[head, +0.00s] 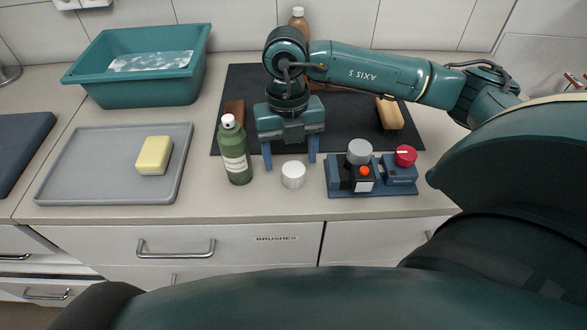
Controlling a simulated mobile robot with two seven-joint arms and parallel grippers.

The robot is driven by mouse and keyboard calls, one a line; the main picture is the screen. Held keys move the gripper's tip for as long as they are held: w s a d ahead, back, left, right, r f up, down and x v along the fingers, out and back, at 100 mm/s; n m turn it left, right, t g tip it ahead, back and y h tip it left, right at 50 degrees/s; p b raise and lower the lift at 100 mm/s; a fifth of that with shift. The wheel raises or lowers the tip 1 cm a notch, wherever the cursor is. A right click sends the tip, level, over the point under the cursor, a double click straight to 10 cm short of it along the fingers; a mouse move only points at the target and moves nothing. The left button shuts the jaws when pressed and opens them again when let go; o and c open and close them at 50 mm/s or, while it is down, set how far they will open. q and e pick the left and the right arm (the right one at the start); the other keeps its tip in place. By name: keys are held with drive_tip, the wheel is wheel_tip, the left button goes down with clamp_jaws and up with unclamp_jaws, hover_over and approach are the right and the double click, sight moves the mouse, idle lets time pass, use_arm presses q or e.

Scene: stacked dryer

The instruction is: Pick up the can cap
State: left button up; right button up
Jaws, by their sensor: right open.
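A white ribbed can cap (293,174) sits on the counter near its front edge, in the middle of the head view. My right gripper (291,164) points down over it. Its two blue fingers are apart, one on each side of the cap in the picture, and nothing shows between them but the cap's top area. I cannot tell the exact height of the fingertips. A green spray can (235,152) with a pale top stands upright just left of the gripper. My left gripper is not in view.
A blue device with a red knob (405,156) stands right of the cap. A grey tray (80,180) holds a yellow sponge (154,155). A green basin (150,92) is behind it. A dark mat (240,85) with a brush (389,115) and a brown bottle (299,20) lies behind.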

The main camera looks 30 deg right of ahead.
sight(293, 169)
drive_tip(key=shift+s+f+p, duration=0.15)
drive_tip(key=shift+s+f, duration=0.1)
drive_tip(key=shift+f, duration=0.75)
drive_tip(key=shift+s+f+p, duration=0.15)
drive_tip(key=shift+s+f, duration=0.05)
drive_tip(key=shift+f, duration=0.75)
drive_tip(key=shift+c, duration=0.5)
drive_tip(key=c, duration=0.9)
drive_tip(key=shift+r, duration=0.1)
drive_tip(key=shift+c, duration=0.2)
